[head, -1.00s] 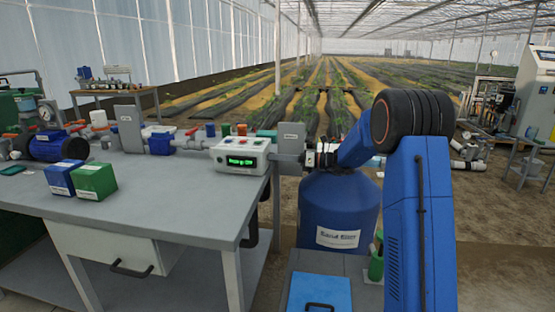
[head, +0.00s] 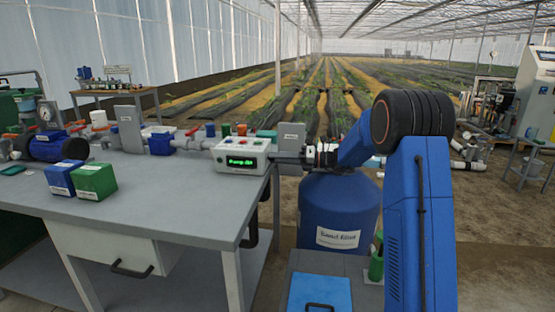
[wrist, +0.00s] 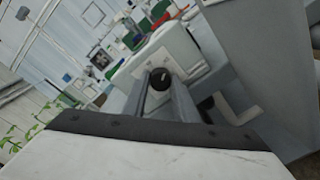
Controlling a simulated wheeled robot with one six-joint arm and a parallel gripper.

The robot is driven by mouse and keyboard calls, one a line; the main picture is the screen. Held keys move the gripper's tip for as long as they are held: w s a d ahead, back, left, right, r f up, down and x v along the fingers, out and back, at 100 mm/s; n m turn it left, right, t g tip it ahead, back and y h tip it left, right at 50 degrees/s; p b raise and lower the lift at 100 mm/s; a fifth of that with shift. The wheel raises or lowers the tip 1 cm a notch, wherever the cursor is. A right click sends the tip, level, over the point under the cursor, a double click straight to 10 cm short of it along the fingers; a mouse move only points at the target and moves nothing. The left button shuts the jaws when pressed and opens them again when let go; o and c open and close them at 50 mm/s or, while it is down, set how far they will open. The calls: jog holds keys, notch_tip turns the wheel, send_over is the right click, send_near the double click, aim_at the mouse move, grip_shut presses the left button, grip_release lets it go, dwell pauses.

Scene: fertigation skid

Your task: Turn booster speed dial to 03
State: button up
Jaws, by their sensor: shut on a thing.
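The white control box (head: 241,157) stands on the right end of the bench. Its green display (head: 241,161) starts with what looks like "Pump", but the digits are too small to read surely. A dark round dial (wrist: 161,77) with a light pointer mark sits on a pale plate on the box's side in the wrist view. My gripper (wrist: 162,84) is shut on the dial, with one finger on each side of it. In the head view my gripper (head: 284,156) reaches the box's right side, and the dial is hidden there.
A grey upright box (head: 291,138) stands close behind my gripper. A blue tank (head: 338,210) stands below my arm. A blue box (head: 60,178) and a green box (head: 96,181) sit on the grey bench (head: 150,212), whose front middle is clear.

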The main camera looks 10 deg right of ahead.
jog(key=o, duration=1.1)
jog(key=shift+c, duration=0.2)
jog(key=shift+d, duration=0.1)
jog(key=v, duration=1.7)
jog(key=shift+d, duration=0.15)
